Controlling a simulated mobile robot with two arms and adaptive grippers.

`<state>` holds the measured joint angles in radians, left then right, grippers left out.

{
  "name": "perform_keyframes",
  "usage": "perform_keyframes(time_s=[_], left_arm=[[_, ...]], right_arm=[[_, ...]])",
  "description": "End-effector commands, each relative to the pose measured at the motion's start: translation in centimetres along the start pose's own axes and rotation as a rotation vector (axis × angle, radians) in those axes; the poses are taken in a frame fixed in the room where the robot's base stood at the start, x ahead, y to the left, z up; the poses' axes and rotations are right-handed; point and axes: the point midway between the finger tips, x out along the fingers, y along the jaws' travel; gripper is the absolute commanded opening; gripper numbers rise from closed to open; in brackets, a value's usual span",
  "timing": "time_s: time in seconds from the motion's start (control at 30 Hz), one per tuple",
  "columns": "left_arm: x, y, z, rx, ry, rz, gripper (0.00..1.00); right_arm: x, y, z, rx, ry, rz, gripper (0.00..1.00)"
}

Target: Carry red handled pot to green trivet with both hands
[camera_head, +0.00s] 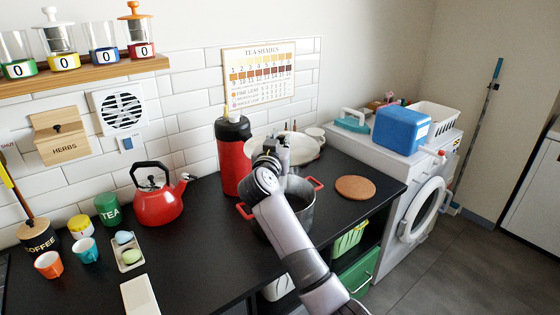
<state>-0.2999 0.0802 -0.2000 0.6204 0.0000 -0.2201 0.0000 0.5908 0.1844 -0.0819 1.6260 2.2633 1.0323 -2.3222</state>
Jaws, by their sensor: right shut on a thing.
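A grey metal pot (301,212) with red handles stands on the black counter. One red handle (317,183) is at its right and the other (243,211) at its left. My right arm crosses in front of the pot and hides much of it. My right gripper (279,145) is beyond the pot, over a wide pale round pan or lid (308,151). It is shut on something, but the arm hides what. My left gripper is out of view. I see no green trivet; a round brown cork mat (355,187) lies to the right of the pot.
A tall red flask (233,165) stands close to the left of the pot. A red kettle (157,204) is farther left. A washing machine (405,178) with a blue box (400,130) on top is at the right. Counter around the cork mat is clear.

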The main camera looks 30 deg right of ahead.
Motion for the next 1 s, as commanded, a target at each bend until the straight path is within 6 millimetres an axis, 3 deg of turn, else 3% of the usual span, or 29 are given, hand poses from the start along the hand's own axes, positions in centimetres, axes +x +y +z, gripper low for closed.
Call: perform_keyframes(time_s=[0.03, 0.1, 0.27, 0.37, 0.6, 0.7, 1.0], left_arm=[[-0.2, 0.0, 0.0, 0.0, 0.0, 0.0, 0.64], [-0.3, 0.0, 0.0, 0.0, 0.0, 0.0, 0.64], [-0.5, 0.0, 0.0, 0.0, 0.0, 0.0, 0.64], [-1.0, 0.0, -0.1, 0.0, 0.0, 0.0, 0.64], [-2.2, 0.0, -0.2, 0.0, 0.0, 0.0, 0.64], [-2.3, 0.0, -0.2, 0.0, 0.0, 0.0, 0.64], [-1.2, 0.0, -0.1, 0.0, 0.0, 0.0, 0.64]], right_arm=[[0.0, 0.0, -1.5, 0.003, 0.005, 0.0, 0.0], [0.0, 0.0, -2.5, 0.001, 0.004, 0.0, 0.0], [0.1, 0.0, -3.6, -0.001, 0.0, 0.002, 0.0], [0.2, -0.1, -1.9, -0.004, -0.004, 0.009, 0.0], [0.0, 0.1, 5.3, -0.003, -0.003, 0.013, 0.0], [-0.2, 0.2, 7.1, -0.001, -0.001, 0.008, 0.0], [-0.3, 0.2, 8.8, 0.003, 0.002, 0.004, 0.0]])
